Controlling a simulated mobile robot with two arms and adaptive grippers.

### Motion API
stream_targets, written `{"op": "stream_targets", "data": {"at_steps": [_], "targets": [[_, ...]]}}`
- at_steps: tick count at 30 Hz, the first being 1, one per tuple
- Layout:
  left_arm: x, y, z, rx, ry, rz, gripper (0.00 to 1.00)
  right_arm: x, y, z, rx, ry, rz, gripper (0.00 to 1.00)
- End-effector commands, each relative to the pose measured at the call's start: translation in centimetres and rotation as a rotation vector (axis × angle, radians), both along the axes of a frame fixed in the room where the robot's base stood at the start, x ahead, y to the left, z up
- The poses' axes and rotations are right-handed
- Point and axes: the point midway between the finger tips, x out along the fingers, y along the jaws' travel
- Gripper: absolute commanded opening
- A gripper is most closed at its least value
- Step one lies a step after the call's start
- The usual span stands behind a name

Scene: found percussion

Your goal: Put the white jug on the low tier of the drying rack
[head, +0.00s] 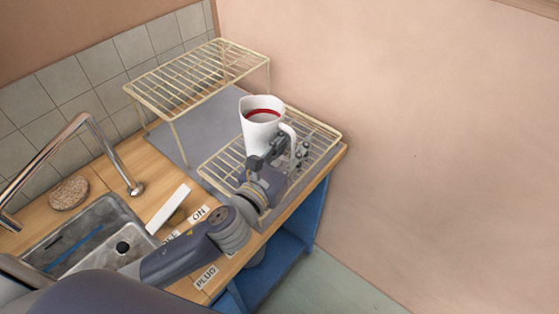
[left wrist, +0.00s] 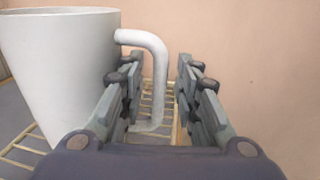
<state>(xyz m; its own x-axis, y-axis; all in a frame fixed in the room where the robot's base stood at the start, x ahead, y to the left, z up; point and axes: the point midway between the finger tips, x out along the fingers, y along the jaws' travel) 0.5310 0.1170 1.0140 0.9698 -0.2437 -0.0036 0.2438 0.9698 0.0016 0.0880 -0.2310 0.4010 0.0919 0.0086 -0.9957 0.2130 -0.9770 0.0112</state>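The white jug (head: 250,127), with a red band inside its mouth, is upright at the low tier (head: 222,160) of the wire drying rack. Its base is hidden by my gripper, so contact with the wires cannot be confirmed. My left gripper (head: 282,148) is at the jug's handle side. In the left wrist view, the jug (left wrist: 62,70) fills the left. The gripper's fingers (left wrist: 160,85) are apart, and the upright part of the handle (left wrist: 158,75) shows in the gap between them. The fingers are not closed on it. My right gripper is not in view.
The high tier (head: 190,80) of the rack stands behind on thin legs. A grey mat (head: 190,125) lies under the rack. A sink (head: 90,240), a tap (head: 75,125) and a brown sponge (head: 69,193) are at the left. The pink wall (head: 430,130) is close on the right.

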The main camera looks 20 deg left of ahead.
Motion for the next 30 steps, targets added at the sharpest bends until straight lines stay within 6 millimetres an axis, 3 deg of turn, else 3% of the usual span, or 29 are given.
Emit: {"op": "stream_targets", "data": {"at_steps": [15,22,30], "targets": [[-8.6,2.1,-0.3,0.0,0.003,-0.001,0.3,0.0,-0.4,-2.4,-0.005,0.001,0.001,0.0],[-10.6,2.7,-0.2,-0.001,0.001,-0.001,0.3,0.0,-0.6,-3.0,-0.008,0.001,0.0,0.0],[-11.0,2.8,0.0,0.0,0.0,0.0,0.3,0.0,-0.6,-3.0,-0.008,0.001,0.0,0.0]]}}
